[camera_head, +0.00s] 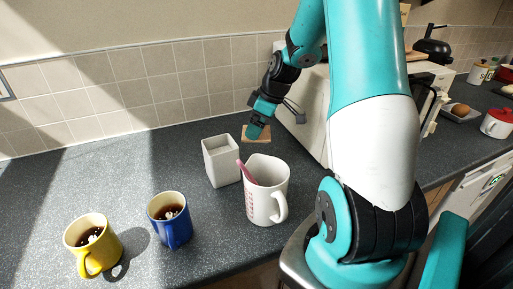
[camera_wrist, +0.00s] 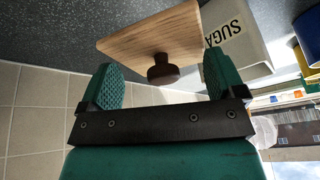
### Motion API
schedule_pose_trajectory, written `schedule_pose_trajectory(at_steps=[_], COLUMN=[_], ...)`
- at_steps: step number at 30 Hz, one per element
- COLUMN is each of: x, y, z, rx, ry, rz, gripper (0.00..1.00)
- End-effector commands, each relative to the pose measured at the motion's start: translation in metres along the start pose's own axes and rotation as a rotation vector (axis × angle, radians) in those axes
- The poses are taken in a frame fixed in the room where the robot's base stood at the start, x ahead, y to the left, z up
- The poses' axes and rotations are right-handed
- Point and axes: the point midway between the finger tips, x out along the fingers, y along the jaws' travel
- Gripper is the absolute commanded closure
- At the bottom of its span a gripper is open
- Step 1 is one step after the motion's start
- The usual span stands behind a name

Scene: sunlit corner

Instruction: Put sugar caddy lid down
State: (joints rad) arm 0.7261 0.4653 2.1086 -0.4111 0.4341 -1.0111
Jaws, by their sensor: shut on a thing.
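The sugar caddy lid (camera_head: 264,140) is a square wooden plate at the back of the worktop near the tiled wall. In the wrist view the lid (camera_wrist: 150,36) shows its dark round knob (camera_wrist: 163,70) towards me, between the fingers. My gripper (camera_head: 256,132) is at the lid; in the wrist view my gripper (camera_wrist: 162,82) has its fingers at the lid's two sides and is shut on it. I cannot tell whether the lid touches the worktop. The white square sugar caddy (camera_head: 221,164) stands open, left of and nearer than the lid; its lettering (camera_wrist: 223,33) shows in the wrist view.
A white jug-like mug (camera_head: 265,200) with a pink handle sticking out stands right in front of the caddy. A blue mug (camera_head: 172,229) and yellow mug (camera_head: 97,253) stand front left. A white appliance (camera_head: 313,112) is close right. The back left worktop is clear.

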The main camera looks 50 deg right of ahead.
Motion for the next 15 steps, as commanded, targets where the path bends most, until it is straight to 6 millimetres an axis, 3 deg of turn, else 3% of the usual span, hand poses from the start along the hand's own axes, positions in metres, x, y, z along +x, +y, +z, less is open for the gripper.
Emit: schedule_pose_trajectory(at_steps=[3, 15], x=[0.025, 0.071], y=[0.000, 0.001], z=[0.009, 0.026], rx=[0.000, -0.003], ry=[-0.002, -0.001], rz=[-0.005, -0.006], gripper=[0.47, 0.47])
